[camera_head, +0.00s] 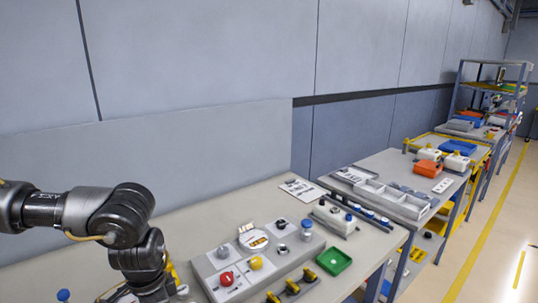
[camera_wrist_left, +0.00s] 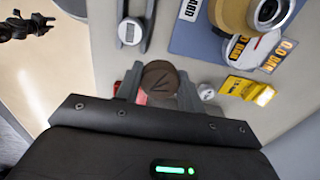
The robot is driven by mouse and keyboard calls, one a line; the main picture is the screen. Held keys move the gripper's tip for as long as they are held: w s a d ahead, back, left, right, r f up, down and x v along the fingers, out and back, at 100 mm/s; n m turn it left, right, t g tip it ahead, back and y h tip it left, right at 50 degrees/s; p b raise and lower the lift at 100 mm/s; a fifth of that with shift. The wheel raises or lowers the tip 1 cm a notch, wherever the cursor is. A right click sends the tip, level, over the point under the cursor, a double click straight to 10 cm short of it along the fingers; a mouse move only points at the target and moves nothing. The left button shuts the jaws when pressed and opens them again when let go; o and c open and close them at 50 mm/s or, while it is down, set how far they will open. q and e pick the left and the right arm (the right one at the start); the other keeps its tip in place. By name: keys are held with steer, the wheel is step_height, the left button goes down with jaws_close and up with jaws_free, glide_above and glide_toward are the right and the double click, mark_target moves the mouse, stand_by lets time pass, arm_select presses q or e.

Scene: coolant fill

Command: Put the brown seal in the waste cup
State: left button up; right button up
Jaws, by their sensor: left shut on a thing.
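The brown seal (camera_wrist_left: 159,78), a round dark brown disc with a mark on its face, sits between the fingertips of my left gripper (camera_wrist_left: 160,92) in the left wrist view. The gripper is shut on it. In the head view my left arm comes in from the left and bends down at the lower edge; I cannot make out its fingers or the seal there. I cannot pick out the waste cup with certainty in either view. My right gripper is not clearly seen.
A grey panel with a red knob (camera_head: 226,279) and a yellow knob (camera_head: 256,263) stands on the bench right of my left arm. A green tray (camera_head: 334,262) lies nearby. The wrist view shows a tan ring-shaped thing (camera_wrist_left: 229,14) and a yellow block (camera_wrist_left: 247,90).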

arm_select(q)
steer(key=shift+s+d+f, duration=0.2)
steer(key=shift+s+d, duration=0.05)
steer(key=n, duration=0.5)
stand_by(0.3)
